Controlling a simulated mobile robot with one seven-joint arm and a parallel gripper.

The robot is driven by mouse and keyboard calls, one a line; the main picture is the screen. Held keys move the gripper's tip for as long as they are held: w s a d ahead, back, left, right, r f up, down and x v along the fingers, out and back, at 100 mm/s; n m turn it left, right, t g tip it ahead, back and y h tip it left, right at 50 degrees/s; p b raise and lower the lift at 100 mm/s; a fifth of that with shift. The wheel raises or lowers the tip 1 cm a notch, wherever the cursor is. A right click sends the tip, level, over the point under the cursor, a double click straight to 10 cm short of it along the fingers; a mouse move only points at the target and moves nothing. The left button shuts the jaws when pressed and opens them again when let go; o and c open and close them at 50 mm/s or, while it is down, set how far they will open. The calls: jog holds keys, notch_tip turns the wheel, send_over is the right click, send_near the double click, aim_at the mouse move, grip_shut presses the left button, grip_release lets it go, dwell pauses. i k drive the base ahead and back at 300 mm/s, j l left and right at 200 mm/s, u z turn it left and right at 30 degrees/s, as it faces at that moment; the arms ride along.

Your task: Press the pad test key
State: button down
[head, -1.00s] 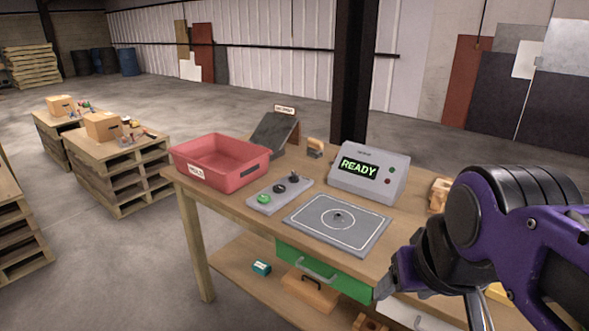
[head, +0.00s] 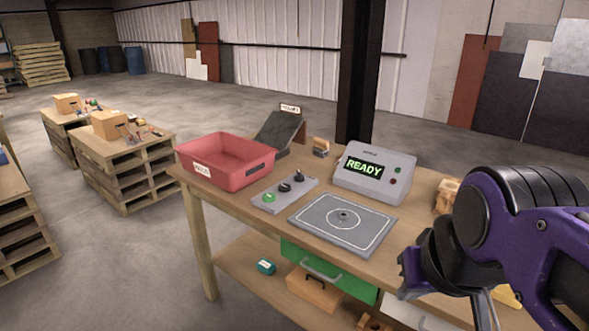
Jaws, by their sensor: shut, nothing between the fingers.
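A grey pad (head: 312,236) with a white outline and ring lies on the bench, a small round knob (head: 343,216) at its middle. A grey control strip (head: 265,204) left of it carries a green button (head: 269,197), a dark knob (head: 285,187) and a small upright switch (head: 299,176). I cannot read a label naming the test key. Behind the pad, a grey console (head: 375,175) shows READY in green and has small red and green buttons at its right. My gripper (head: 485,312) is shut and empty at the lower right, partly cut off and apart from these things.
A red bin (head: 222,160) stands at the bench's left end, with a dark sloped chute (head: 279,132) behind. A wooden block (head: 447,195) is right of the console. A black post (head: 355,75) rises behind. A green drawer (head: 328,272) is under the bench top.

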aim_at(268, 197)
jog(key=i+j+z, duration=0.25)
jog(key=j, duration=0.3)
jog(key=i+j+z, duration=0.15)
jog(key=j+z, duration=0.15)
jog(key=j, duration=0.25)
jog(key=i+j+z, duration=0.1)
jog(key=j+z, duration=0.15)
jog(key=j, duration=0.35)
jog(key=i+j+z, duration=0.1)
jog(key=j+z, duration=0.2)
jog(key=j, duration=0.35)
